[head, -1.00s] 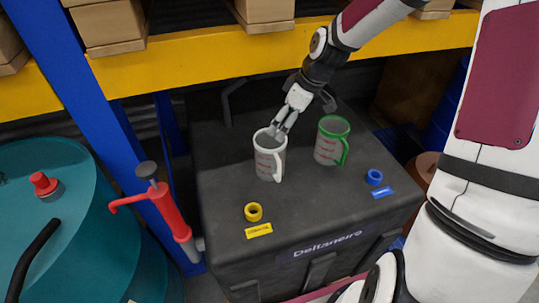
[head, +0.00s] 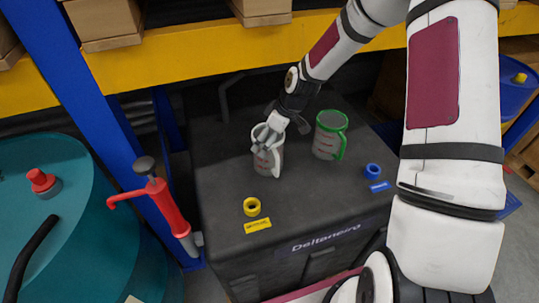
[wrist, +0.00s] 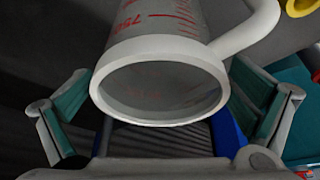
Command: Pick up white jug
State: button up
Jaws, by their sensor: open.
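The white jug (head: 265,163), with red measuring marks and a white handle, stands upright on the black case (head: 225,205). My gripper (head: 266,137) is over its rim in the head view, hiding part of its top. In the wrist view the jug (wrist: 158,82) shows its round mouth close up, between my two spread fingers (wrist: 165,115). The handle points to the upper right there. The fingers are apart and not closed on the jug; whether either touches it I cannot tell.
A green-rimmed jug (head: 329,136) stands right of the white jug. A yellow ring (head: 252,206) and a blue ring (head: 372,171) lie near the case's front. A red hand pump (head: 165,205) stands at left, beside a teal drum (head: 60,230). A yellow shelf beam (head: 200,57) crosses behind.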

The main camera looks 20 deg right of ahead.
jog(key=shift+x, duration=1.05)
jog(key=c, duration=1.2)
jog(key=shift+o, duration=0.2)
jog(key=shift+r, duration=0.1)
